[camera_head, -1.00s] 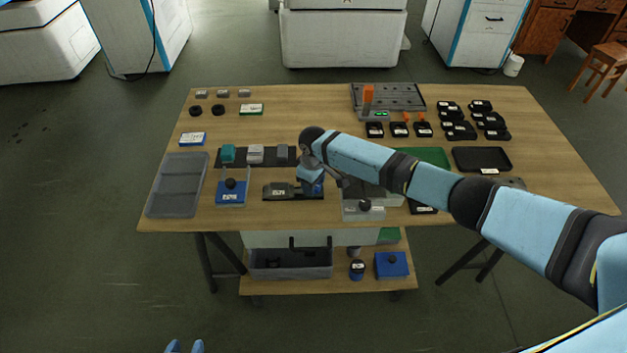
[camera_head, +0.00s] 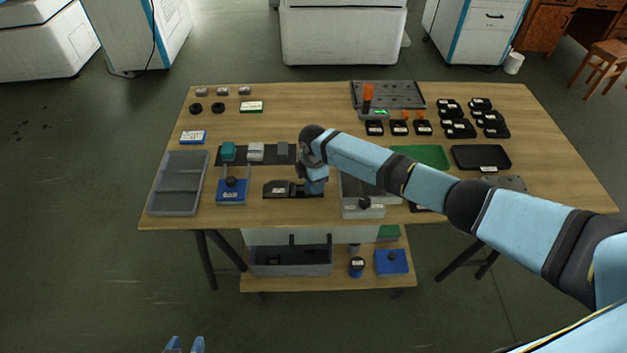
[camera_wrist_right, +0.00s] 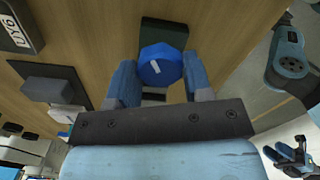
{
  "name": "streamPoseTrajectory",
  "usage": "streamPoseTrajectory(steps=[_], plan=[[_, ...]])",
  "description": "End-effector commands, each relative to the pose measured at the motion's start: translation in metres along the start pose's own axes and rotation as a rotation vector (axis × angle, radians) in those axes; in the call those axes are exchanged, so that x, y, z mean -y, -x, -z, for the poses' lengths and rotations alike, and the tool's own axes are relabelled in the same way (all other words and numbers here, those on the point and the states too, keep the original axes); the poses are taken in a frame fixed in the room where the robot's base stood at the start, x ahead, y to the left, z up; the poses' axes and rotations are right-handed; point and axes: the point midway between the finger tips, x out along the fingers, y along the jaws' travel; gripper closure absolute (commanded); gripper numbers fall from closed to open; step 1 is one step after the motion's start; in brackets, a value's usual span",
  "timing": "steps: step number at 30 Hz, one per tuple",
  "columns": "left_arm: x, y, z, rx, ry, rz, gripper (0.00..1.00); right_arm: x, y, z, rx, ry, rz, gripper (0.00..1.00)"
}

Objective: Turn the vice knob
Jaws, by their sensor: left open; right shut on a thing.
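The vice (camera_head: 277,189) is a dark, low body with a white label, near the front edge of the table, left of its middle. Its blue knob (camera_wrist_right: 160,65), with a white mark on its face, shows in the right wrist view. My right gripper (camera_wrist_right: 160,82) has one finger on each side of the knob and is shut on it. In the head view my right gripper (camera_head: 314,187) is over the right end of the vice and hides the knob. My left gripper (camera_head: 185,345) is open and empty at the bottom edge of the head view, away from the table.
A grey tray (camera_head: 178,208) is at the left edge. My right arm spans the table's right side. The back middle is clear.

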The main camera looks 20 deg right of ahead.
Motion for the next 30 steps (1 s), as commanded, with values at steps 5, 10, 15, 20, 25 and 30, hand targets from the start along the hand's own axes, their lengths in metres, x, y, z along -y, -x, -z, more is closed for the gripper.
streamPoseTrajectory(steps=[5, 10, 15, 20, 25, 30], plan=[[0.000, -0.001, -0.002, 0.000, 0.000, 0.000, 0.57, 0.000, -0.001, 0.000, 0.000, 0.166, 0.000, 0.78], [0.000, -0.002, -0.004, 0.000, 0.000, 0.000, 0.57, 0.000, -0.001, 0.000, 0.000, 0.327, 0.000, 0.78], [0.000, -0.004, -0.006, -0.001, 0.000, 0.000, 0.57, 0.000, 0.000, 0.000, -0.001, 0.489, 0.000, 0.78], [0.001, -0.005, -0.008, -0.002, 0.000, 0.000, 0.57, 0.000, 0.000, 0.000, -0.001, 0.640, -0.001, 0.78], [0.001, -0.007, -0.010, -0.003, 0.000, 0.000, 0.57, 0.000, -0.001, 0.000, 0.000, 0.785, -0.001, 0.78], [0.001, -0.009, -0.013, -0.003, 0.000, 0.000, 0.57, 0.000, -0.001, 0.000, -0.001, 0.904, 0.000, 0.78]])
